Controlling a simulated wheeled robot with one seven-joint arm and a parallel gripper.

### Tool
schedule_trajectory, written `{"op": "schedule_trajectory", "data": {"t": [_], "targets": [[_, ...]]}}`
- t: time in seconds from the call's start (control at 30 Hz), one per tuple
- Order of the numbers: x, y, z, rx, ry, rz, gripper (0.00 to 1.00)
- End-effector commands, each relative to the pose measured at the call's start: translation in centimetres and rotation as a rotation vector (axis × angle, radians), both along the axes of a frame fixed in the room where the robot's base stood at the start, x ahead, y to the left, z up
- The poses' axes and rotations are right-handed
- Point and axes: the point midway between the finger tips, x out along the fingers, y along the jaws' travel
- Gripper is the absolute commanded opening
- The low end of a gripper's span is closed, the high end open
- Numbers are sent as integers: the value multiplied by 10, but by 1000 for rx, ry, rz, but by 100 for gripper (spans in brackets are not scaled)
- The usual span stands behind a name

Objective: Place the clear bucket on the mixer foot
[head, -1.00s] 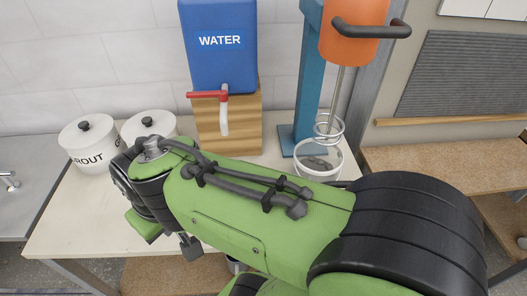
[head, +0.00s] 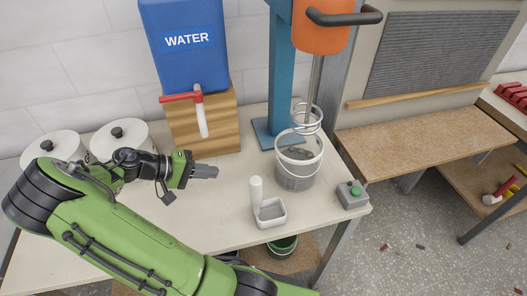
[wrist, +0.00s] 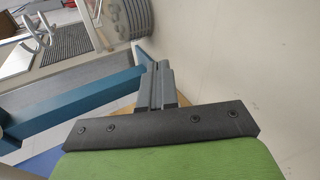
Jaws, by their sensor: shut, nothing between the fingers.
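The clear bucket (head: 298,174) stands upright on the table, its lower part grey and its upper wall see-through. In the wrist view, the shut fingers (wrist: 156,72) show in the middle, with the grey ribbed bucket (wrist: 134,18) at the top.
A white-handled box (head: 270,213) stands in front of the bucket. A grey button box (head: 351,195) is at the table's right corner. The blue water tank (head: 185,70) on its wooden block and white lidded pots (head: 120,139) are behind. A green bucket (head: 283,246) sits below.

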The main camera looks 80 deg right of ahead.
Motion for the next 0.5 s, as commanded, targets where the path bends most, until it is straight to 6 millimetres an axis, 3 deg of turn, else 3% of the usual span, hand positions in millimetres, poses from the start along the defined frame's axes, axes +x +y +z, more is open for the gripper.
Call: {"op": "schedule_trajectory", "data": {"t": [0.1, 0.2, 0.37, 0.5], "targets": [[-9, -29, 0, -191, 199, -19, 0], [-11, -42, 4, -308, 306, -13, 0], [-12, -50, 8, -376, 367, -6, 0], [-27, -60, 7, -372, 368, -10, 0]]}}
